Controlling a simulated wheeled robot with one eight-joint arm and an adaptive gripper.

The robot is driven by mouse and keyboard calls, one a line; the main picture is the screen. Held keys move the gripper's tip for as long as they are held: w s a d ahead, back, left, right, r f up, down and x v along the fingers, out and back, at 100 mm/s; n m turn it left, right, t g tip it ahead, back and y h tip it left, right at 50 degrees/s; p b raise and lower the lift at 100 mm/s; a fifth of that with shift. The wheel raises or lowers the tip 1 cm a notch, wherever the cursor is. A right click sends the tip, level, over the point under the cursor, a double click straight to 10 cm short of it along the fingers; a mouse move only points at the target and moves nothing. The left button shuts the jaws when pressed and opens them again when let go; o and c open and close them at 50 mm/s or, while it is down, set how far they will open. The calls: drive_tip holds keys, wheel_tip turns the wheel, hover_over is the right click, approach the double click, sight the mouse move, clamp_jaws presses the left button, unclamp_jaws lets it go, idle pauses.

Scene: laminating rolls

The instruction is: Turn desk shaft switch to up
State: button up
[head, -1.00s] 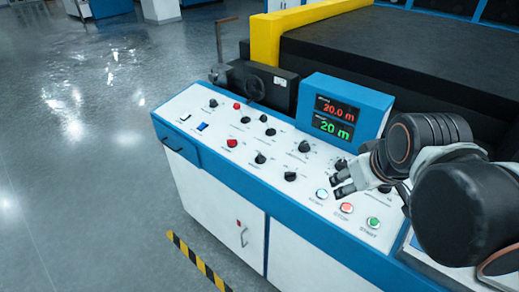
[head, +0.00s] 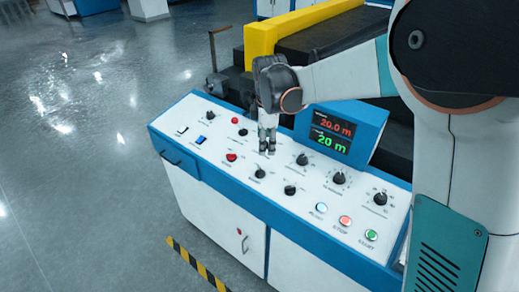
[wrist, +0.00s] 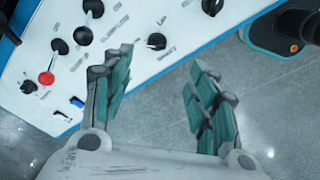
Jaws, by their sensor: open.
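The shaft switch is a small black knob (wrist: 157,41) on the white panel, with a "SHAFT" label beside it and a small label on its other side. In the head view it appears to be the black knob (head: 258,173) near the panel's front edge. My gripper (head: 267,149) points down over the panel, slightly behind that knob. In the wrist view its fingers (wrist: 158,95) are wide apart with nothing between them. The knob shows beyond the fingertips, apart from them. The left finger hides part of the panel, and I cannot read the knob's exact setting.
Close by are a red knob (head: 232,157), another black knob (head: 290,189) and a blue switch (head: 201,140). A blue display box (head: 347,130) rises at the panel's back. Open floor (head: 75,190) lies to the left.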

sight(260, 170)
drive_tip(key=shift+n, duration=0.5)
drive_tip(key=w+f+b, duration=0.1)
drive_tip(key=f, duration=0.4)
drive_tip(key=w+a+f+b, duration=0.1)
drive_tip(key=f, duration=0.4)
drive_tip(key=w+a+f, duration=0.1)
drive_tip(key=f, duration=0.4)
drive_tip(key=shift+f+b, duration=0.35)
drive_tip(key=shift+b, duration=0.05)
drive_tip(key=shift+c, duration=0.5)
drive_tip(key=c, duration=1)
